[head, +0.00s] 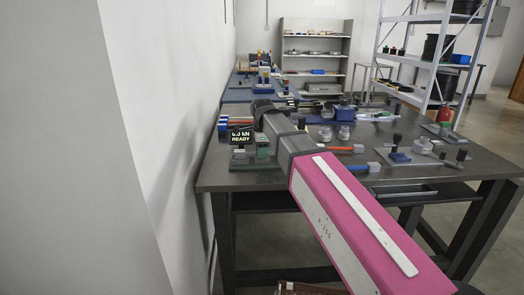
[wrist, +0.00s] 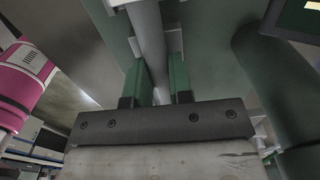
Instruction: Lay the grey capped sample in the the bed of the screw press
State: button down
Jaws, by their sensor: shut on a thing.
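In the wrist view, my gripper (wrist: 158,85) is shut on a grey rod-shaped sample (wrist: 147,38), between its two green finger pads. The sample runs up and away from the pads; its far end and caps are not clear. The screw press (head: 241,157) stands at the near left of the table in the head view, with a green body and a display reading READY. In the wrist view, a thick dark green column (wrist: 262,72) of the press rises at the right, close to the gripper. In the head view my arm hides the gripper and sample, and the bed is not clear.
An orange rod (head: 342,148) and a blue rod (head: 356,166), both with pale caps, lie on the dark table (head: 300,178) right of my arm. Knobbed fixtures (head: 400,157) stand further right. Coloured blocks (head: 222,124) sit behind the press near the wall.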

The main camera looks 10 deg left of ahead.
jog(key=shift+f, duration=0.25)
dwell(0.5)
jog(key=c, duration=0.9)
grip_release()
jog(key=shift+c, duration=0.2)
